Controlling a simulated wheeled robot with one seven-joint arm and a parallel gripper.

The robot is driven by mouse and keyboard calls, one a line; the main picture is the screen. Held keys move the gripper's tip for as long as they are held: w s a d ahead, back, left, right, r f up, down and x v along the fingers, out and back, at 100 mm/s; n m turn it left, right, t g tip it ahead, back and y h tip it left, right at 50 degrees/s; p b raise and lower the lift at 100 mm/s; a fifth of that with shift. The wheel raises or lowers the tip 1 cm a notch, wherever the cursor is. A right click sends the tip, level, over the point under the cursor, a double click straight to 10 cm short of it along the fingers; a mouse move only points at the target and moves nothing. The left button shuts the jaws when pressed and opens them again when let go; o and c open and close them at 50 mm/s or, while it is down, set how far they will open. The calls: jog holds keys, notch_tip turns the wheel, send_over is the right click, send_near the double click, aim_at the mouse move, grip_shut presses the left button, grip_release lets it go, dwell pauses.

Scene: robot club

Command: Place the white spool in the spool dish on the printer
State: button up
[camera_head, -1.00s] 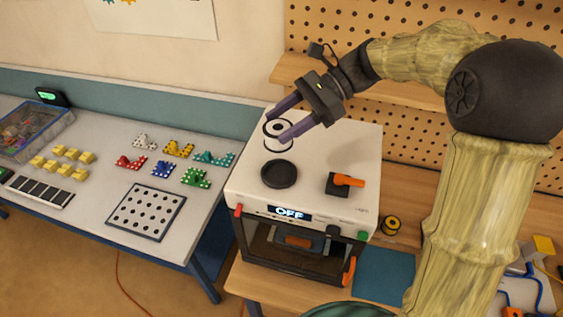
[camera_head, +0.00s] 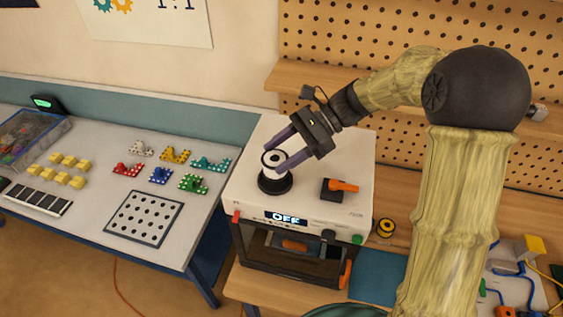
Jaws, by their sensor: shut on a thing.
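The white spool (camera_head: 272,167), with a dark centre and dark rim, is upright between the two purple fingers of my gripper (camera_head: 274,157), which is shut on it. The round black spool dish (camera_head: 277,187) is on top of the white printer (camera_head: 322,215), toward its front left. The spool is right over the dish and overlaps it in the picture. I cannot tell whether its base touches the dish floor. The printer's front display reads OFF.
An orange-handled black part (camera_head: 341,187) stands on the printer top, right of the dish. A yellow spool (camera_head: 385,227) is on the wooden bench right of the printer. A grey table (camera_head: 95,215) with coloured brackets and a perforated plate is at left. A pegboard shelf (camera_head: 300,79) is behind.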

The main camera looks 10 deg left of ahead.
jog(key=shift+s+a+f, duration=0.1)
jog(key=shift+f, duration=0.2)
jog(key=f+p, duration=0.1)
jog(key=f, duration=0.2)
jog(key=shift+w, duration=0.2)
jog(key=shift+s+f, duration=0.1)
jog(key=shift+s, duration=0.1)
jog(key=o, duration=0.8)
jog(key=shift+c, duration=0.2)
jog(key=o, duration=0.3)
jog(key=shift+w, duration=0.1)
jog(key=shift+b+v, duration=2.05)
jog(key=shift+v, duration=4)
